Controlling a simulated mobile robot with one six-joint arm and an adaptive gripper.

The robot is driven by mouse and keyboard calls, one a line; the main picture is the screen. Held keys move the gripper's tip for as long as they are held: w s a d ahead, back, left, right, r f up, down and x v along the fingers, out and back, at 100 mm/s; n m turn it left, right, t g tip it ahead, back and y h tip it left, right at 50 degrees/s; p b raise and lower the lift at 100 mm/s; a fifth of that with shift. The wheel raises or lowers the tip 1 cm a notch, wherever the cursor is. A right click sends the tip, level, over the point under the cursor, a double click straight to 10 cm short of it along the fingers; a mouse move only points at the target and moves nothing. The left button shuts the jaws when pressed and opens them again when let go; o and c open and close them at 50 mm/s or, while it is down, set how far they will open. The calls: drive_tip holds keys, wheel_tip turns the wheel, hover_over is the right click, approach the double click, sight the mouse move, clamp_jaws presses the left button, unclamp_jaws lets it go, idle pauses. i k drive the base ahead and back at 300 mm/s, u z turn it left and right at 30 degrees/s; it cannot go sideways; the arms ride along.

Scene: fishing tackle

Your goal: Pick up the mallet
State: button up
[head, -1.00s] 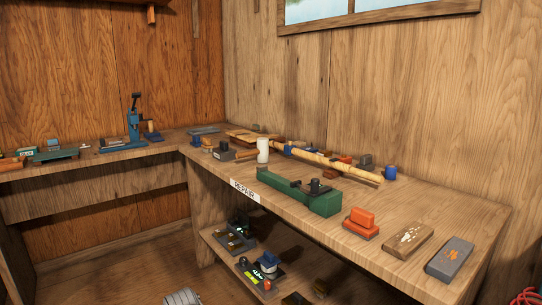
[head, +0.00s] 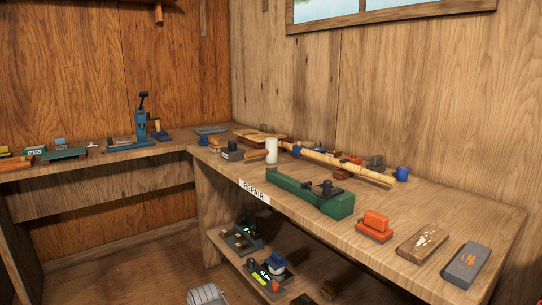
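The mallet (head: 271,151) appears to be the upright white cylinder with a tan wooden handle (head: 256,154) pointing left. It rests on the right-hand bench, toward the corner end, just behind the far end of a long green tool. Nothing stands on it. It is small here, so I cannot make out how the handle joins the head. My gripper is not in view.
The green tool (head: 290,189) lies along the bench (head: 470,217) front edge, near the REPAIR label (head: 255,192). A bamboo rod (head: 345,165) lies behind. An orange block (head: 375,222) and two flat blocks are nearer. A lower shelf holds several items.

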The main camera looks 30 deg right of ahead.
sight(271, 151)
drive_tip(key=z, duration=0.05)
drive_tip(key=i, duration=0.95)
drive_tip(key=u, duration=0.05)
